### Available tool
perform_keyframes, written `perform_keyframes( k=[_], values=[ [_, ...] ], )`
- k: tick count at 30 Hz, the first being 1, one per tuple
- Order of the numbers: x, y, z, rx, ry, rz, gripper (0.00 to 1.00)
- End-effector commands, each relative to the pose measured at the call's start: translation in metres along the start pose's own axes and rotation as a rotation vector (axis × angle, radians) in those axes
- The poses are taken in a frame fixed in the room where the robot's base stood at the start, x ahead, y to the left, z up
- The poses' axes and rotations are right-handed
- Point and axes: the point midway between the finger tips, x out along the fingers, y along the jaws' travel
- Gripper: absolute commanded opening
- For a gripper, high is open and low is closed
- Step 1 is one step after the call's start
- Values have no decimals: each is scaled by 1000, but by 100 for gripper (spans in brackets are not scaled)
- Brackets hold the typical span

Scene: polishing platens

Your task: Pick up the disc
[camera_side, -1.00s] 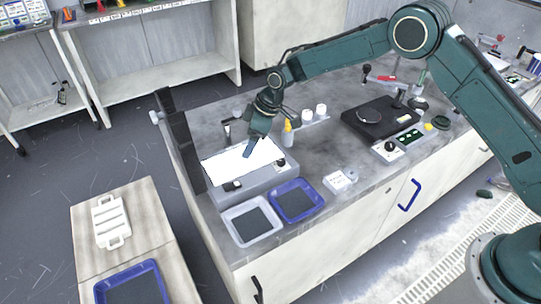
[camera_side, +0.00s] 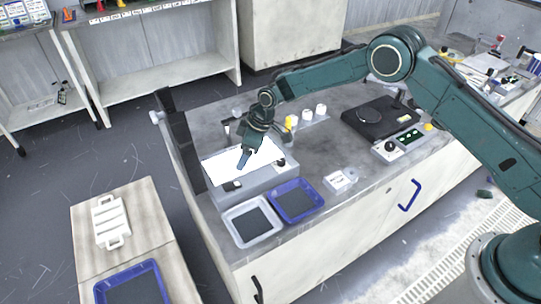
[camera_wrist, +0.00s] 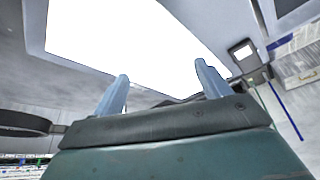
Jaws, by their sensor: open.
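My gripper (camera_side: 243,164) is over the bright white panel of a low grey box (camera_side: 262,183) on the bench, pointing down. In the wrist view its two blue fingers (camera_wrist: 161,72) are apart, with nothing seen between them. The white panel (camera_wrist: 140,30) fills much of that view and is too bright to show detail. I cannot make out a disc on it. A black platen unit (camera_side: 380,118) stands farther right on the bench; I cannot tell whether a loose disc lies on it.
A white tray (camera_side: 231,219) and a blue tray (camera_side: 273,197) sit in front of the box. White cups (camera_side: 307,114) stand behind. A tall dark panel (camera_side: 184,150) borders the box's left side. The bench between box and platen unit is mostly clear.

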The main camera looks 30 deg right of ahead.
Motion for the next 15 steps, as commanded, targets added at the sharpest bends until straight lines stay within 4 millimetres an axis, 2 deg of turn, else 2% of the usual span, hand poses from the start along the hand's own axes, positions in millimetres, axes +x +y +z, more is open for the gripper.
perform_keyframes(
  k=[13,14,15],
  values=[
    [0,0,0,0,0,0,76],
    [0,0,0,0,0,0,74],
    [0,0,0,0,0,0,66]
  ],
)
